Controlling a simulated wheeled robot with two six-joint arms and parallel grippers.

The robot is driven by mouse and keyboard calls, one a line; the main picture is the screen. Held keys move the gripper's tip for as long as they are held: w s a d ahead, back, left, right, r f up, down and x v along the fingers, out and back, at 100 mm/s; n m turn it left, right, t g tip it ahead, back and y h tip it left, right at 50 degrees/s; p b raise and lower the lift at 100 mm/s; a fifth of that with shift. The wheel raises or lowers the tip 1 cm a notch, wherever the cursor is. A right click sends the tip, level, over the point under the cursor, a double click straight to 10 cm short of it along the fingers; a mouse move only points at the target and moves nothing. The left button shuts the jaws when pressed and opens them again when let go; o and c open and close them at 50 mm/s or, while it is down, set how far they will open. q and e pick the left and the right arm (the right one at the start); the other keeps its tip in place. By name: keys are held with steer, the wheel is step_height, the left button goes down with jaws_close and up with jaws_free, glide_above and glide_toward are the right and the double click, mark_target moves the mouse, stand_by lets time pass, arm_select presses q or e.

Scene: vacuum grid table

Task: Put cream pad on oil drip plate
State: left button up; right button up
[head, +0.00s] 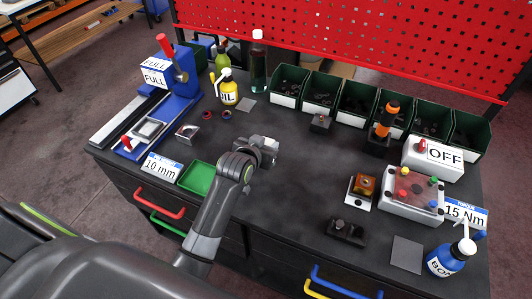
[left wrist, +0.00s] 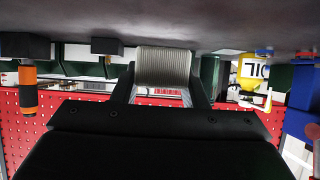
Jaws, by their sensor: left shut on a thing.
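My left gripper (head: 268,152) is over the middle of the dark table, with its arm reaching up from the lower left. In the left wrist view the gripper (left wrist: 162,90) is shut on a ribbed, pale grey-cream block, the cream pad (left wrist: 163,65). In the head view the gripper mostly hides the pad. A flat grey square, apparently the oil drip plate (head: 246,104), lies bare beside the yellow oil bottle (head: 229,92), up and left of the gripper. The oil bottle also shows upside down in the left wrist view (left wrist: 250,72). My right gripper is not in view.
A green tray (head: 197,178) lies left of my gripper. A tall dark bottle (head: 259,65) stands behind the plate. Green bins (head: 322,92) line the back edge. Another grey plate (head: 407,255) lies beside a blue bottle (head: 445,260) at the right. The table between gripper and plate looks clear.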

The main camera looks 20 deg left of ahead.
arm_select(q)
steer(key=shift+f, duration=1.95)
steer(key=shift+s, duration=0.1)
steer(key=o, duration=0.9)
steer(key=shift+f, duration=0.15)
steer(key=shift+o, duration=0.2)
